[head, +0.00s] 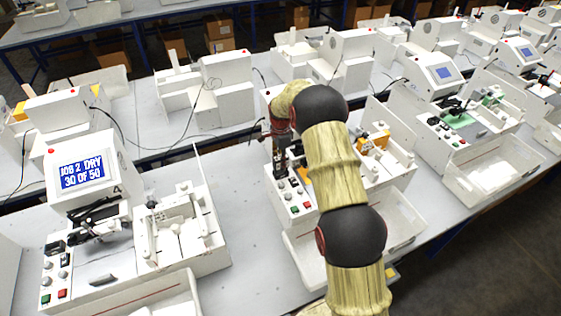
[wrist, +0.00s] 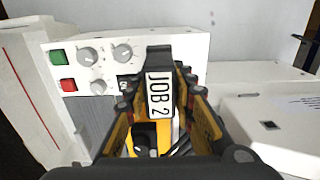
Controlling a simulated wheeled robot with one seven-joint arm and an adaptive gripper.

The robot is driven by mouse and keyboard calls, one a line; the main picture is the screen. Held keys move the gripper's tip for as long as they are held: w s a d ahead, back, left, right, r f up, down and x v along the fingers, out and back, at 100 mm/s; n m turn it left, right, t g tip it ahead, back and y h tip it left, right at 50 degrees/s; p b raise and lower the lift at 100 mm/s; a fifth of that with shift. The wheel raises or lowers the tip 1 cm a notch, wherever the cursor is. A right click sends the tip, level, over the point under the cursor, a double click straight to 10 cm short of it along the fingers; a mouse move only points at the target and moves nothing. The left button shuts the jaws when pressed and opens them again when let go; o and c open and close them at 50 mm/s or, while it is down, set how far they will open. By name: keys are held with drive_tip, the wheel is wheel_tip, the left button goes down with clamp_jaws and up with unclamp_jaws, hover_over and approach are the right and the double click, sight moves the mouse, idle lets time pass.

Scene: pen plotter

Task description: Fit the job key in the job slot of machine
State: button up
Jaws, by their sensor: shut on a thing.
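The job key (wrist: 159,94), a dark piece with a white label reading JOB 2, is between the fingers of my gripper (wrist: 158,85) in the wrist view. The gripper is shut on it. The key's dark far end overlaps the white control panel (wrist: 190,45) of the middle machine; I cannot tell whether it touches. The job slot cannot be made out; the key and fingers cover part of the panel. In the head view my gripper (head: 280,160) is over the middle machine's panel (head: 297,200), and the key is too small to tell apart.
The panel has a green button (wrist: 57,57), a red button (wrist: 68,85) and several grey knobs. The left machine (head: 90,180) has a screen reading JOB 2 DRY 30 OF 50. Another machine with a screen (head: 443,73) stands at right. Bare table (head: 245,215) lies between the left and middle machines.

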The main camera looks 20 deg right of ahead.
drive_tip(key=shift+f+b, duration=0.6)
drive_tip(key=shift+f, duration=0.5)
drive_tip(key=o, duration=1.2)
drive_tip(key=shift+c, duration=0.2)
drive_tip(key=shift+r, duration=0.1)
wheel_tip(320, 180, up, 12)
drive_tip(key=shift+f, duration=0.1)
